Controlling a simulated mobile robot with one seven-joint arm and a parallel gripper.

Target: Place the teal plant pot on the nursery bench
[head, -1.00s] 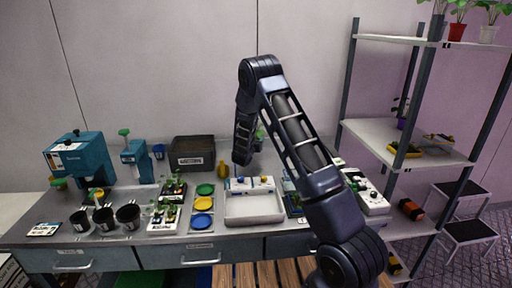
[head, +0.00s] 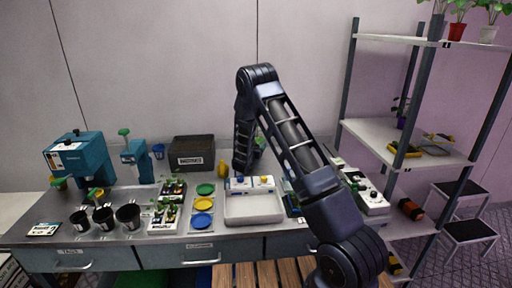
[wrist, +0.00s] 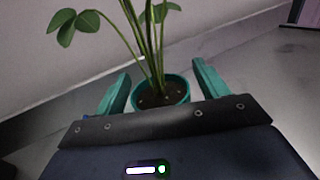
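The teal plant pot (wrist: 163,95) holds dark soil and a tall leafy green plant. In the wrist view it sits between the two teal fingers of my gripper (wrist: 163,82), which lie close along both sides of its rim. The pot's base is hidden. In the head view my arm hides the gripper and pot, and only some green leaves (head: 260,143) show behind the forearm. The nursery bench (head: 225,246) is the grey bench along the wall. I cannot tell whether the pot touches it.
A white tray (head: 253,218) lies on the bench left of my arm, near coloured discs (head: 203,204), black pots (head: 128,216) and a dark crate (head: 190,166). A shelf rack (head: 405,128) stands on the right.

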